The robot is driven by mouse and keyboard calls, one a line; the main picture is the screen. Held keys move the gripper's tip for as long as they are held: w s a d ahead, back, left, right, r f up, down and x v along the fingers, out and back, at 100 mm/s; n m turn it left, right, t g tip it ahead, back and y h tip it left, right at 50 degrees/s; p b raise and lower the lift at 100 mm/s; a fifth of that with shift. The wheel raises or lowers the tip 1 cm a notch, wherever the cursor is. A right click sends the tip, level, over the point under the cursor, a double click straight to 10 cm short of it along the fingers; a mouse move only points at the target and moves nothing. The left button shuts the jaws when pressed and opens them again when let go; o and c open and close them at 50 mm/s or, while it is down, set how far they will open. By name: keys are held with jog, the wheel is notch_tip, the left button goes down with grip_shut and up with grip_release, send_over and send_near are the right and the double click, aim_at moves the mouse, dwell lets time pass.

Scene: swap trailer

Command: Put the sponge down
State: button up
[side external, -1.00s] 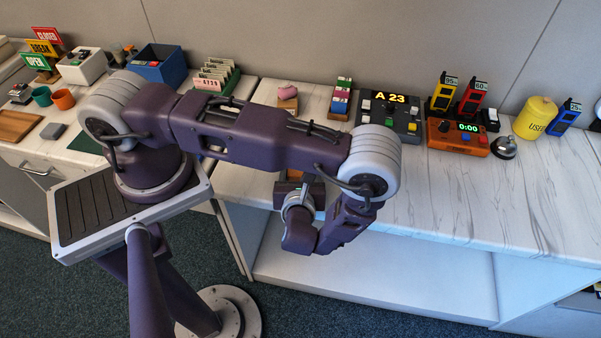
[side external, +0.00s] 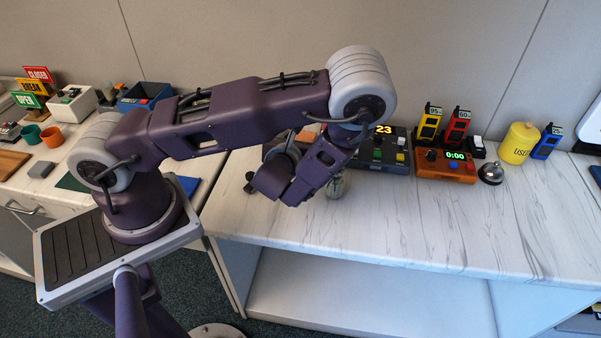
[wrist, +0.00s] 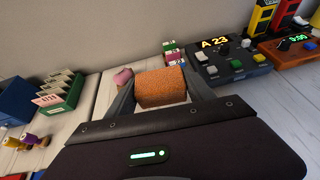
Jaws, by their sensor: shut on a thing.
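An orange-brown sponge (wrist: 160,88), a rough-textured block, sits between the two dark fingers of my gripper (wrist: 161,78) in the wrist view. The fingers are shut on its two sides. Beyond it in the wrist view are the counter and the back wall. In the side view my wrist and forearm hide most of the gripper and the sponge, so the height above the counter cannot be told.
A keypad box reading "A 23" (wrist: 228,62) and an orange timer (side external: 445,165) stand at right. A pink item (wrist: 123,77) and stacked coloured blocks (wrist: 174,52) are behind the sponge. A green card rack (wrist: 62,95) is at left. The front-right counter (side external: 440,220) is clear.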

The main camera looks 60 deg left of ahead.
aim_at(303, 132)
jog(key=w+a+m+h, duration=0.1)
jog(key=w+a+f+m+t+h, duration=0.1)
jog(key=a, duration=0.1)
jog(key=w+a+f+m+t+h, duration=0.1)
jog(key=shift+w+a, duration=0.15)
jog(key=shift+w, duration=0.05)
jog(key=shift+m+h, duration=0.3)
notch_tip(303, 132, down, 11)
jog(key=shift+a+r, duration=0.1)
jog(key=shift+f, duration=0.25)
jog(key=o, duration=1.3)
jog(key=shift+r, duration=0.1)
